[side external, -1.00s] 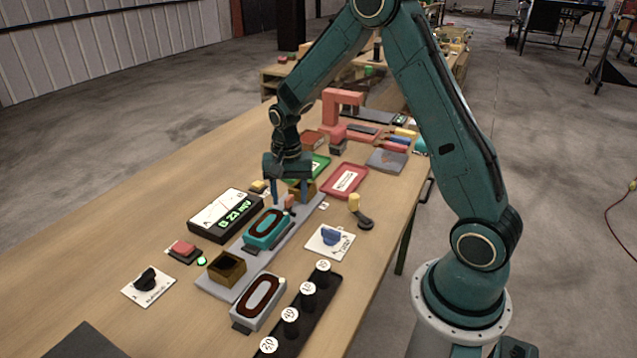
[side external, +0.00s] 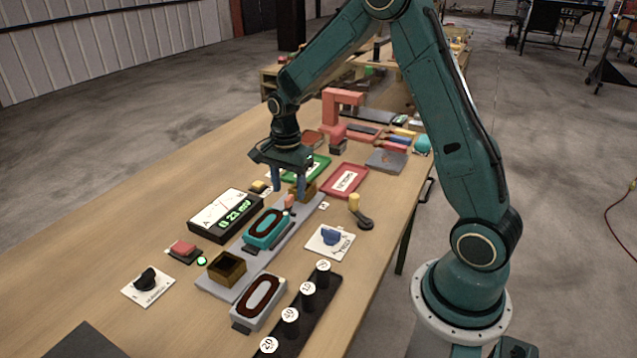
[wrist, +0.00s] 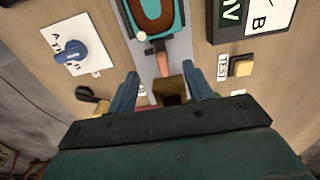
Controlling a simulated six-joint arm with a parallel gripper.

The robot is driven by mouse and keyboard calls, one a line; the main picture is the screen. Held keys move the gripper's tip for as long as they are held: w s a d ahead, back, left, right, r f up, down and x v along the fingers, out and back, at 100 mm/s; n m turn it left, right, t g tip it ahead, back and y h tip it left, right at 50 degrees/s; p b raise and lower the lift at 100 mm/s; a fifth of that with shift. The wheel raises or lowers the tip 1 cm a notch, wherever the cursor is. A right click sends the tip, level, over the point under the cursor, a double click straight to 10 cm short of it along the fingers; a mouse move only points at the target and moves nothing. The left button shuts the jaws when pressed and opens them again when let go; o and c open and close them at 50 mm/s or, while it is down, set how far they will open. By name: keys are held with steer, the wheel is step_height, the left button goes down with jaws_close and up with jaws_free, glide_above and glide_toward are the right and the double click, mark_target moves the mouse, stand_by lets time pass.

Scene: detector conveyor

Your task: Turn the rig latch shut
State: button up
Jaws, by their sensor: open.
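A small salmon-pink piece (side external: 289,201) stands on the grey rail at the far end of the teal unit with the dark oval ring (side external: 266,230); it may be the latch, but I cannot read a label. In the wrist view the pink piece (wrist: 163,64) lies between the teal unit (wrist: 154,40) and a brass box (wrist: 171,91). My gripper (side external: 288,191) is open, pointing down above that end of the rail. In the wrist view its blue fingers (wrist: 160,76) are on either side of the pink piece, with nothing visibly held.
A blue knob on a white plate (side external: 331,237) and a yellow-handled black lever (side external: 362,218) stand right of the rail. A meter (side external: 226,214) and a red button (side external: 183,247) are left. A second brass box (side external: 227,267) stands nearer. Bare table lies far left.

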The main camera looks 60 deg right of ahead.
mark_target(289, 199)
step_height(289, 199, up, 11)
steer(key=s+a+r+n+t, duration=0.2)
steer(key=s+a+r+n, duration=0.2)
steer(key=s+n, duration=0.2)
steer(key=s+a+r+n+t, duration=0.2)
steer(key=s+a+r+n, duration=0.2)
steer(key=s, duration=0.6)
steer(key=shift+s+a+r+n, duration=0.35)
steer(key=shift+r+n, duration=0.35)
steer(key=shift+n, duration=0.6)
steer(key=s+a+f+n+t, duration=0.1)
steer(key=s+n, duration=0.4)
steer(key=s, duration=0.2)
steer(key=shift+a+f+t, duration=0.15)
steer(key=shift+a+t, duration=0.15)
steer(key=shift+a, duration=0.1)
stand_by(0.9)
